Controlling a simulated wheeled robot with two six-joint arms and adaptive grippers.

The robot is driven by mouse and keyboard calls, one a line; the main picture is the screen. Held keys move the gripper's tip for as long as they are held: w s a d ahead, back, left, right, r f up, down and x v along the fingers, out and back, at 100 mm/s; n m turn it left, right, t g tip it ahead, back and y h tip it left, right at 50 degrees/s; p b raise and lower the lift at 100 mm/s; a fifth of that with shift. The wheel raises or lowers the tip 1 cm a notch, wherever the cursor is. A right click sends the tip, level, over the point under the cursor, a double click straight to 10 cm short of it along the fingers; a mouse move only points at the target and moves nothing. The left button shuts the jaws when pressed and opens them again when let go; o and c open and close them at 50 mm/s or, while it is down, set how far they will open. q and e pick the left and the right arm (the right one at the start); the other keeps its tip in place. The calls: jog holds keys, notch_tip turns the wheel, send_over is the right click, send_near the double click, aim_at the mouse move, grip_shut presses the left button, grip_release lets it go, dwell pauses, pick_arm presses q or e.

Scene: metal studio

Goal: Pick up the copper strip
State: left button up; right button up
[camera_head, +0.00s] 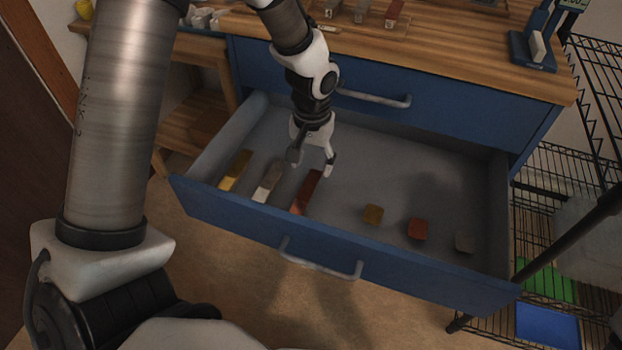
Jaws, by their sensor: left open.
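The copper strip (306,192) is a reddish-brown bar lying in the open blue drawer (400,270), near its front wall. It is the rightmost of three long strips. My left gripper (312,167) points down into the drawer, just above the far end of the copper strip. Its two fingers are apart with nothing held between them. Whether the fingertips are level with the strip I cannot tell. My right gripper is not in view.
A grey strip (268,182) and a yellow strip (235,170) lie left of the copper one. A yellowish block (373,214), a red block (417,229) and a grey block (464,244) sit to the right. Above is a wooden worktop (440,60); wire shelving (590,170) stands at right.

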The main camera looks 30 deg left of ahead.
aim_at(312, 181)
pick_arm(q)
jog(key=shift+f+b, duration=0.55)
jog(key=shift+f, duration=1.4)
jog(key=shift+f, duration=0.3)
grip_shut()
